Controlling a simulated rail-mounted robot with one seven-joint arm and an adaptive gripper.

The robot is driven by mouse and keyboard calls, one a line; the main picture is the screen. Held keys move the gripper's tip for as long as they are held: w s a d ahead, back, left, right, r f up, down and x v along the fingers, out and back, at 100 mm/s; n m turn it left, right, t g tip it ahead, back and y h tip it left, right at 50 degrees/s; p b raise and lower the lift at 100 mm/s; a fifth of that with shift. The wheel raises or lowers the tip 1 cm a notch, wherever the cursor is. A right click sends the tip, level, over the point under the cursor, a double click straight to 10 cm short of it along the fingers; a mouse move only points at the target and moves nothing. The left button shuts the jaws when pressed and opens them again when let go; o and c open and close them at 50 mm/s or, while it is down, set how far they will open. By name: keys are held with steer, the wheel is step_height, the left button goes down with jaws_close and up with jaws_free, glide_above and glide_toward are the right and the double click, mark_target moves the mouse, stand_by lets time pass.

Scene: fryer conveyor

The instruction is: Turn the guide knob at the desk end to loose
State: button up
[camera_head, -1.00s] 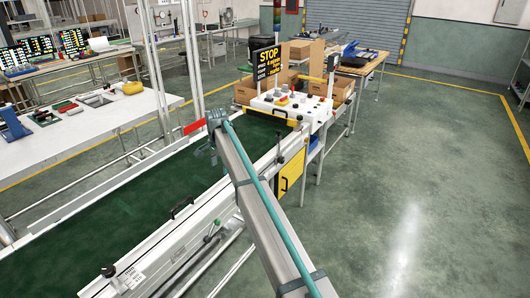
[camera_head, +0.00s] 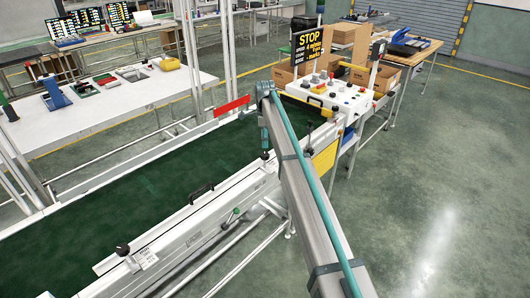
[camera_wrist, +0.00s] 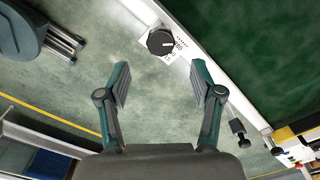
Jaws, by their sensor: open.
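A round black knob (camera_wrist: 160,42) with a light pointer mark sits on a white, printed plate on the conveyor's side rail, in the upper middle of the wrist view. It appears to be the guide knob near the desk; in the head view I cannot make it out, probably behind my arm. My gripper (camera_wrist: 160,82) is open and empty, its two teal-and-grey fingers apart. The knob lies beyond the fingertips, in line with the gap, not touched. In the head view my gripper (camera_head: 265,150) is partly hidden, by the rail's desk-end stretch.
Another labelled black knob (camera_head: 122,249) and a black handle (camera_head: 201,191) are on the near rail. A dark clamp (camera_wrist: 238,130) stands by the rail. Floor at right is clear.

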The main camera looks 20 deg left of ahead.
mark_target(265, 154)
step_height(265, 154, down, 8)
steer(key=shift+w+r+p, duration=0.1)
steer(key=shift+r+p, duration=0.1)
steer(key=shift+p, duration=0.65)
steer(key=c, duration=1.2)
steer(key=shift+o, duration=0.2)
